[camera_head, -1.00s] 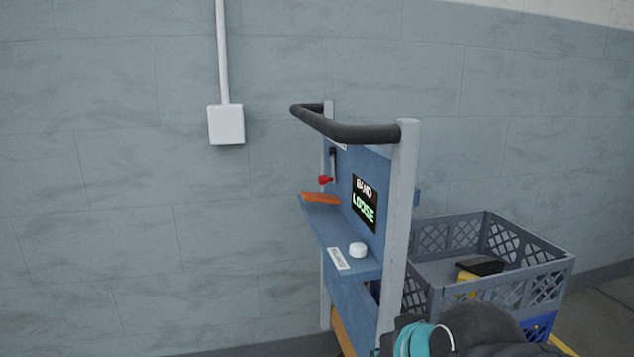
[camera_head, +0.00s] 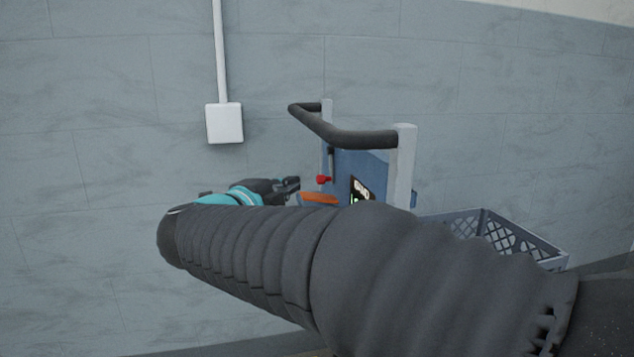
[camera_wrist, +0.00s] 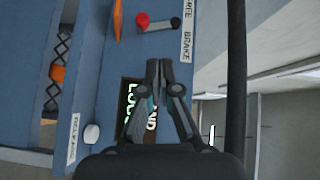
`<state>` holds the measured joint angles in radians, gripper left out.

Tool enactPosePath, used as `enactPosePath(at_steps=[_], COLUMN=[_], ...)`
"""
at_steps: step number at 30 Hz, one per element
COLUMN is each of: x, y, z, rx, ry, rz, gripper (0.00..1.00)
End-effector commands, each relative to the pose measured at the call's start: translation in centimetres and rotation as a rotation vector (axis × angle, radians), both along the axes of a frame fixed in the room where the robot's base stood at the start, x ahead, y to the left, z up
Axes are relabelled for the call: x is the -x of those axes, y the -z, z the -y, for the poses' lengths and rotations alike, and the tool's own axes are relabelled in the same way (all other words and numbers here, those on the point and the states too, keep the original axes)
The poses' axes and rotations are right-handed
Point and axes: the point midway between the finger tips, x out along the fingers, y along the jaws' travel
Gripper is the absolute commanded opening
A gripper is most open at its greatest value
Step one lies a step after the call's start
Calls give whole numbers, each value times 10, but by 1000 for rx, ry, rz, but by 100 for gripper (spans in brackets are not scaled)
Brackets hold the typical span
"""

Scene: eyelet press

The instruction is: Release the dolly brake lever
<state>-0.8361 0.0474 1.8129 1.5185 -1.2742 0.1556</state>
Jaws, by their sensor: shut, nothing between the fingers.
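The brake lever is a short dark arm with a red knob (camera_head: 323,179) on the blue dolly panel (camera_head: 360,164). In the wrist view its red knob (camera_wrist: 142,20) is at the top, beside a white label strip reading BRAKE (camera_wrist: 187,45), with a partly cut-off word, apparently FREE, at its upper end. My gripper (camera_head: 292,184) is just left of the knob in the head view. In the wrist view my gripper (camera_wrist: 160,66) has its fingertips together and empty, below the lever in the picture and apart from it. My arm hides the lower dolly in the head view.
A black handle bar (camera_head: 345,130) crosses above the panel. An orange piece (camera_head: 319,198) lies on the shelf below the knob. A display (camera_wrist: 138,108) and a white knob (camera_wrist: 91,133) are near my gripper. A grey crate (camera_head: 510,242) stands right; the wall is behind.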

Motion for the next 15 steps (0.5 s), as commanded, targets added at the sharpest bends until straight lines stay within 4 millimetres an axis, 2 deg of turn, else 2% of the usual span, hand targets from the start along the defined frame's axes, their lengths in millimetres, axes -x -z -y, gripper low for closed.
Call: enactPosePath(at_steps=[6,15], x=[18,20], y=[15,16], z=[-2,-1], rx=[-47,-51], ry=[138,153], rz=[-40,-42], gripper=[0,0])
